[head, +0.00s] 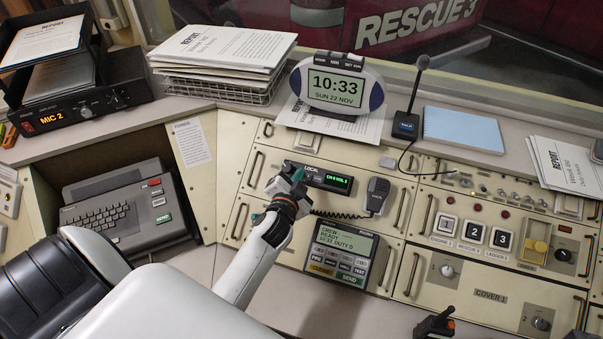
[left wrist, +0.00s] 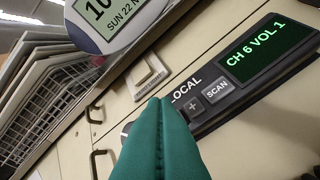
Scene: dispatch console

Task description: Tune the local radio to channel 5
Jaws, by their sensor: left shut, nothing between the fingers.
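The local radio (head: 322,178) is a black unit set in the console face, labelled LOCAL. In the left wrist view its green display (left wrist: 265,48) reads CH 6 VOL 1. A "+" button (left wrist: 194,106) and a SCAN button (left wrist: 217,90) sit left of the display. My left gripper (head: 298,177) has teal fingers, shut with nothing between them, in front of the radio's left end. In the left wrist view the fingertips (left wrist: 160,100) lie just left of the "+" button and hide part of the radio's left side. I cannot tell whether they touch it. My right gripper is not in view.
A handset (head: 376,195) on a coiled cord hangs right of the radio. A message terminal (head: 342,254) is below. A clock (head: 338,86) and a desk microphone (head: 408,122) stand on the ledge above. A paper tray (head: 222,90) is at the upper left.

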